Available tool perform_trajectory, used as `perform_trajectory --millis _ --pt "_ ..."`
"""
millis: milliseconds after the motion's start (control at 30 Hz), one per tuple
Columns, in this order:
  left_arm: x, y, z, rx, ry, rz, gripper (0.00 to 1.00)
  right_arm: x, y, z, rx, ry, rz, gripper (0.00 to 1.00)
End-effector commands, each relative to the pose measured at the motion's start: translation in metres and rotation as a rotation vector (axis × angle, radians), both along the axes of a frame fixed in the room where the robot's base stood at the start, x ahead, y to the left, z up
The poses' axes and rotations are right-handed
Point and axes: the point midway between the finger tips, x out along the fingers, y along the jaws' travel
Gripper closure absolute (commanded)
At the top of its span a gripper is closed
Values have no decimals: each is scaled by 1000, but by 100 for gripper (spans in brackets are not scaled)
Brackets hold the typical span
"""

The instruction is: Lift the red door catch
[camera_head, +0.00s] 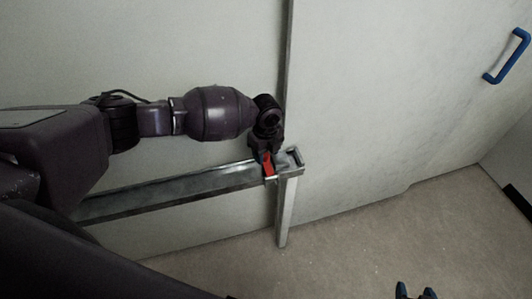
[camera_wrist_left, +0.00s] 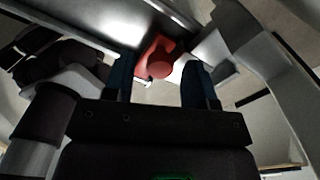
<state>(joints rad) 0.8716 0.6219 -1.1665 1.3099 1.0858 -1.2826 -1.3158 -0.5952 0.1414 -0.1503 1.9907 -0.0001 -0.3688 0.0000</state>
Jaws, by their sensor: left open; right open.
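The red door catch (camera_head: 269,168) sits at the right end of a grey metal rail, beside a bracket on top of a short post. My left gripper (camera_head: 263,158) is right at the catch, pointing down and partly covering it. In the left wrist view the red catch (camera_wrist_left: 158,60) shows between and just beyond the two blue fingertips of the left gripper (camera_wrist_left: 158,78). Those fingers are apart; I cannot tell whether they touch the catch. My right gripper (camera_head: 415,292) shows only its two blue fingertips at the bottom edge, apart and empty.
The metal rail (camera_head: 180,190) runs left along a pale wall panel. The post (camera_head: 286,212) stands under its right end. A large pale door (camera_head: 400,100) with a blue handle (camera_head: 507,56) is at the right. The floor (camera_head: 350,255) in front is clear.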

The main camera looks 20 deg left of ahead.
Motion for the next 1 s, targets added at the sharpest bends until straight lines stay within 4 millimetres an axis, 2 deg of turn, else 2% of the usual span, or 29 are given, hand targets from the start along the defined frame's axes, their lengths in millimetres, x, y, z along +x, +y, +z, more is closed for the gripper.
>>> perform_trajectory --millis 367,700,1000 --pt "0 0 -5 0 -1 -1 49 0 0 0 0 0 0 44" --pt "0 0 -5 0 -1 0 99 -8 -1 -4 0 15 -5 44" --pt "1 1 -4 4 -5 0 100 -6 -1 -3 -1 12 -3 44"
